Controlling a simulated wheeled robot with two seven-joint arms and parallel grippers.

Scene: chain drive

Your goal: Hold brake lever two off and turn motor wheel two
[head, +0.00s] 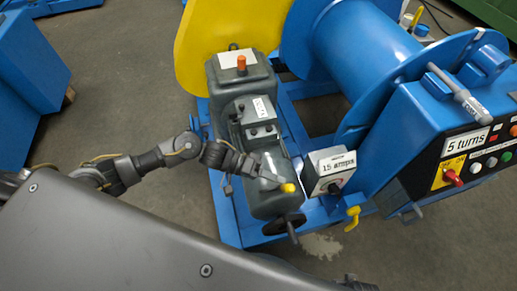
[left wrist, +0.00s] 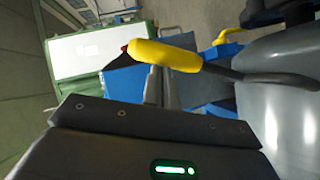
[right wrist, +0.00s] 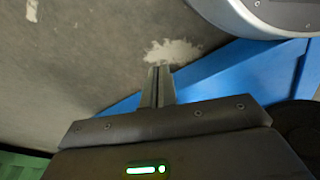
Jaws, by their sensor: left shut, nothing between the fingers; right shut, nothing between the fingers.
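A brake lever with a yellow grip (head: 288,187) stands at the near end of the grey motor housing (head: 268,199). In the left wrist view the yellow grip (left wrist: 165,55) on its dark bent rod crosses at the tips of my left gripper (left wrist: 161,75). My left gripper (head: 276,180) is shut and empty beside the grip; I cannot tell if they touch. The dark motor wheel (head: 285,225) is at the housing's near end. My right gripper (right wrist: 157,72) is shut and empty over the floor. A dark round part (right wrist: 302,130), perhaps the wheel, is to its right.
A box marked "15 amps" (head: 325,163) and another yellow handle (head: 353,215) stand right of the motor. A blue drum (head: 357,55) and a control panel marked "5 turns" (head: 440,125) are further right. A yellow guard (head: 215,35) stands behind.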

